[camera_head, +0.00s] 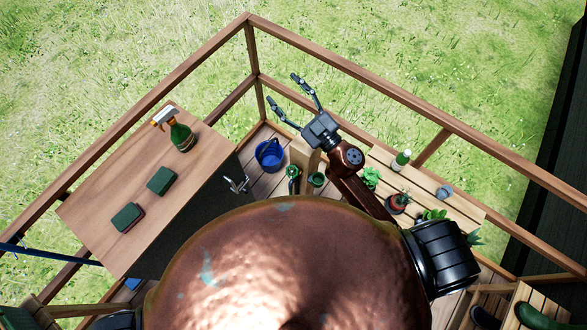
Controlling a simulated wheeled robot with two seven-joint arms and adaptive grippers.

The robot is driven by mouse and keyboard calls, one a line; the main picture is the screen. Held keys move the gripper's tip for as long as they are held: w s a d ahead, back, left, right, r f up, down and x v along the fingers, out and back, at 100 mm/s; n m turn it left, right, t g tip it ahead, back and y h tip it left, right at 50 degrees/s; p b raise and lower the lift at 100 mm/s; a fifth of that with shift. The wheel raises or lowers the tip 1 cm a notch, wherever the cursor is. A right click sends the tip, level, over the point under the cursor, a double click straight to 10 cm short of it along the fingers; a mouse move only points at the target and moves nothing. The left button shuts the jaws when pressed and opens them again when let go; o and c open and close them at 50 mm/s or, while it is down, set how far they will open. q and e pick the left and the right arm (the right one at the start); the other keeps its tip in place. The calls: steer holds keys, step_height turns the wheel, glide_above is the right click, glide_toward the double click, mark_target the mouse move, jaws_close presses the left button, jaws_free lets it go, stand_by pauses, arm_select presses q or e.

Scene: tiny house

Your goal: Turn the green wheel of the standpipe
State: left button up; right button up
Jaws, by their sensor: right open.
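A light wooden post (304,155) stands on the deck in the corner, which may be the standpipe. A small round green thing (293,172) shows at its left foot; I cannot tell whether it is the green wheel. My right gripper (283,89) is open and empty, its fingers spread towards the upper left. In the picture it lies above the post and over the railing corner, apart from the green thing. My right arm and a large copper surface in front hide much of the deck. My left gripper is not in view.
A wooden worktop (105,195) at left bears a spray bottle (181,136) and two green sponges (161,181). A blue bucket (269,155) stands near the post. A slatted bench (430,188) at right holds potted plants. A wooden railing (365,75) encloses the deck.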

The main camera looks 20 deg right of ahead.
steer(key=s+a+r+n+g+y, duration=0.2)
steer(key=s+a+n+g+y, duration=0.3)
steer(key=a, duration=0.4)
steer(key=s+a+f+n+g+y, duration=0.2)
steer(key=s+a+f+n+g, duration=0.45)
steer(key=a+n+g, duration=0.2)
steer(key=m+g+h+p, duration=0.1)
steer(key=m+g+h, duration=0.15)
steer(key=h, duration=1.25)
glide_toward(293, 171)
steer(key=shift+w+a+f+n, duration=0.3)
steer(key=shift+w+a+f, duration=0.1)
steer(key=shift+a+f, duration=0.25)
steer(key=shift+w+d+f+g+h, duration=0.1)
steer(key=shift+d+f+g+h, duration=0.2)
steer(key=shift+h, duration=0.1)
steer(key=p+x, duration=0.1)
steer(key=x, duration=0.6)
steer(key=shift+w+f, duration=0.1)
steer(key=shift+a, duration=0.1)
steer(key=shift+c, duration=0.7)
